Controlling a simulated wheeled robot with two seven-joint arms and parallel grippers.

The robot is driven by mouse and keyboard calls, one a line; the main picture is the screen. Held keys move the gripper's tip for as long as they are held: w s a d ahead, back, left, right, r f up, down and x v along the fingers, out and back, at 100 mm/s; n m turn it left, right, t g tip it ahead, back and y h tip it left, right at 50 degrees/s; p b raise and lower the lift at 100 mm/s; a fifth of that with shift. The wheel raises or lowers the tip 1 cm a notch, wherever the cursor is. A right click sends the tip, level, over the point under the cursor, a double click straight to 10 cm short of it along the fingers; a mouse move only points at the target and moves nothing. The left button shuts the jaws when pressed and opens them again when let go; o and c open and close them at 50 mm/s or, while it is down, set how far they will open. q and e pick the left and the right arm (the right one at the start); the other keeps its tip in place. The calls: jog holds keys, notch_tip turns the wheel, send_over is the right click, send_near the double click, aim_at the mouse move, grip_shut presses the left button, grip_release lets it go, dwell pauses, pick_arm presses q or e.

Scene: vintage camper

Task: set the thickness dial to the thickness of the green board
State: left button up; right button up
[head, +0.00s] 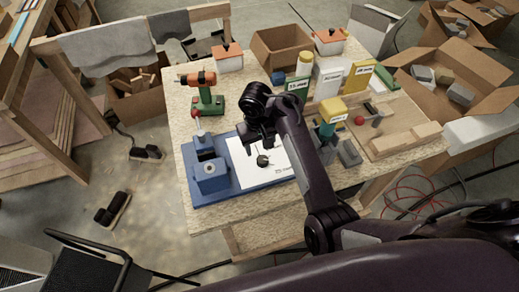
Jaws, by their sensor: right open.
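The thickness dial is a white plate (252,171) with a dark round knob (262,160), set on a blue base (224,184) at the table's front left. Small print at the plate's lower edge is too small to read surely. The green board (298,89) stands upright behind it to the right, with a white label on top whose figures I cannot read surely. My right gripper (259,138) is open and empty, over the far part of the plate, just beyond the knob in the picture. It hides part of the plate. My left gripper is not in view.
A white board (328,82) and a yellow board (357,77) stand right of the green one. A yellow-topped labelled piece (333,110) stands nearer. A blue block device (211,177) is left of the plate. Open cardboard boxes flank the table.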

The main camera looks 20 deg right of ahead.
aim_at(262, 159)
jog(key=f, duration=0.2)
jog(key=s+f, duration=0.1)
jog(key=shift+d+f, duration=0.3)
jog(key=shift+f, duration=0.1)
jog(key=shift+w+f, duration=0.25)
jog(key=shift+f, duration=0.95)
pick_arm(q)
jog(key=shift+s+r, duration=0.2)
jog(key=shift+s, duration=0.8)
pick_arm(e)
jog(key=c, duration=1)
